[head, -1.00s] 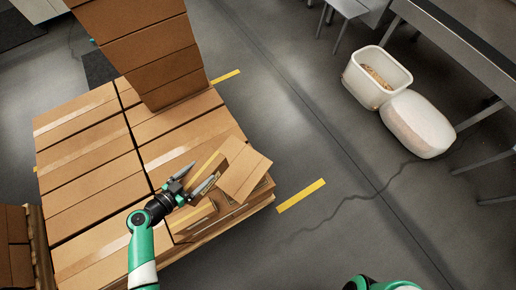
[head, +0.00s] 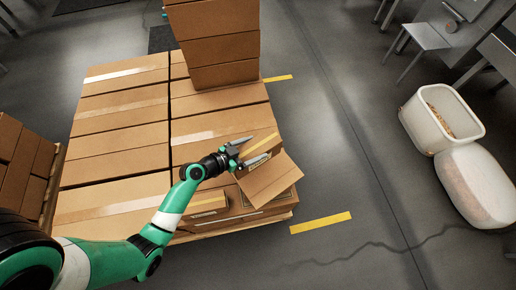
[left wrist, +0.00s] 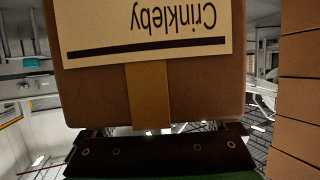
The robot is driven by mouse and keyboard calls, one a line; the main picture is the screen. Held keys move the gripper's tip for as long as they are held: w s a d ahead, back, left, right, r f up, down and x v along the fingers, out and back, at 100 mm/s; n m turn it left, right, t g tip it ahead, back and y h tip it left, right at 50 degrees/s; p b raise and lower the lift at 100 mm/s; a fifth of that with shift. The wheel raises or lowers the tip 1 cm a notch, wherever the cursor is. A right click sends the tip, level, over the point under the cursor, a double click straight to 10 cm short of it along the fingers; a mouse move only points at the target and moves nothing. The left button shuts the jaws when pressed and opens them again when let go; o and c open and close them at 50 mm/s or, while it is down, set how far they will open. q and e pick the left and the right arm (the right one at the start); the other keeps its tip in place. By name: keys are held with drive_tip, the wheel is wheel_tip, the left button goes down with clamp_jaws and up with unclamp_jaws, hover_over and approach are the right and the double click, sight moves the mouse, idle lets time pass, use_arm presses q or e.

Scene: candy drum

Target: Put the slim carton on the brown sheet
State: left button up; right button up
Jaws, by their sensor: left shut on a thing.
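My left gripper (head: 234,156) is shut on a brown carton (head: 268,180), which I take to be the slim carton. It is tilted, over the front right corner of the pallet load. In the left wrist view the carton (left wrist: 90,93) fills the middle, with a tape strip and an upside-down "Crinkleby" label. Under it in the head view a dark-edged brown surface (head: 286,199) shows partly; I cannot tell if this is the brown sheet. I cannot tell whether the carton touches it. My right gripper is not in view.
Taped cartons (head: 120,145) cover the pallet, with a tall carton stack (head: 213,45) at its back. Another carton stack (head: 20,165) stands at the left. A white bin (head: 441,118) and a pale rounded object (head: 474,185) stand at the right. The floor between is clear.

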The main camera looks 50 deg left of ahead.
use_arm(q)
drive_tip(key=shift+w+f, duration=0.5)
drive_tip(key=shift+f, duration=0.25)
drive_tip(key=shift+w+f, duration=0.1)
drive_tip(key=shift+w, duration=0.15)
drive_tip(key=shift+w+f+b, duration=0.1)
drive_tip(key=shift+f+b, duration=0.1)
drive_tip(key=shift+b, duration=0.15)
wheel_tip(320, 180, down, 4)
drive_tip(key=shift+w+r+b, duration=0.15)
drive_tip(key=shift+r+b, duration=0.1)
drive_tip(key=shift+b, duration=0.85)
drive_tip(key=shift+r, duration=0.15)
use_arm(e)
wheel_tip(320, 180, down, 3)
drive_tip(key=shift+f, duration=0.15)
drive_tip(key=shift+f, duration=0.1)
